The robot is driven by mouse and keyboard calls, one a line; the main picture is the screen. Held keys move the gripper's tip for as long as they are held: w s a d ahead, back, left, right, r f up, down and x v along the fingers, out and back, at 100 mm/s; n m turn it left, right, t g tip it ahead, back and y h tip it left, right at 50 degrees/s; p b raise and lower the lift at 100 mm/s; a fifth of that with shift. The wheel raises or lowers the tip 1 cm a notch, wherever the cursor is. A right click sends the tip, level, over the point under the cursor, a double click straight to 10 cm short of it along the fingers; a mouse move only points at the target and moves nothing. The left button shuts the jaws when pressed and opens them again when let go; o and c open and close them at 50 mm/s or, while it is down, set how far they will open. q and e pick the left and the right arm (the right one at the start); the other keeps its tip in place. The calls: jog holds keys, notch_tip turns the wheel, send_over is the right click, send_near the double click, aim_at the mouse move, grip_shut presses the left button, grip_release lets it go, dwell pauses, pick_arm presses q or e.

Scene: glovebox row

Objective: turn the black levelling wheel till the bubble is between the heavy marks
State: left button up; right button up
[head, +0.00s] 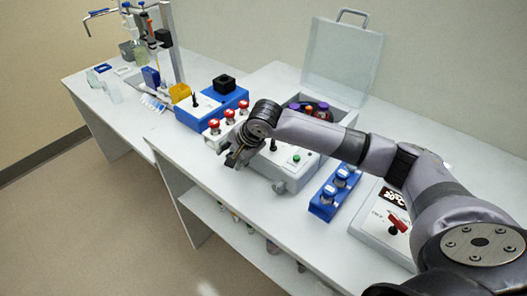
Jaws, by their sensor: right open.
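I cannot pick out the black levelling wheel or the bubble with its heavy marks for sure; they are too small or hidden behind my right arm. My right gripper (238,155) is open and empty. It hangs over the front part of the bench, between the red-capped bottles (229,116) and the grey control box (289,169). That box has a green button, and my arm covers part of it. My left gripper is not in this view.
A blue base (236,98) with a black block stands behind the bottles. An open case (341,62) with dark bottles stands at the back. A blue rack (326,203) and a box with a red handle (399,224) stand right. A stand (172,45) rises far left.

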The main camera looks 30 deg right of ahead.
jog(key=b, duration=0.3)
jog(key=t+b, duration=0.1)
jog(key=b, duration=0.2)
jog(key=shift+s+d+t+y, duration=0.1)
jog(key=shift+s+t+y, duration=0.1)
jog(key=shift+t+y, duration=0.1)
pick_arm(q)
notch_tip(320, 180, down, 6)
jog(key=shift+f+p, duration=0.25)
jog(key=shift+p, duration=0.2)
pick_arm(e)
jog(key=v, duration=1.7)
jog(key=shift+r, duration=0.2)
jog(key=shift+w, duration=0.1)
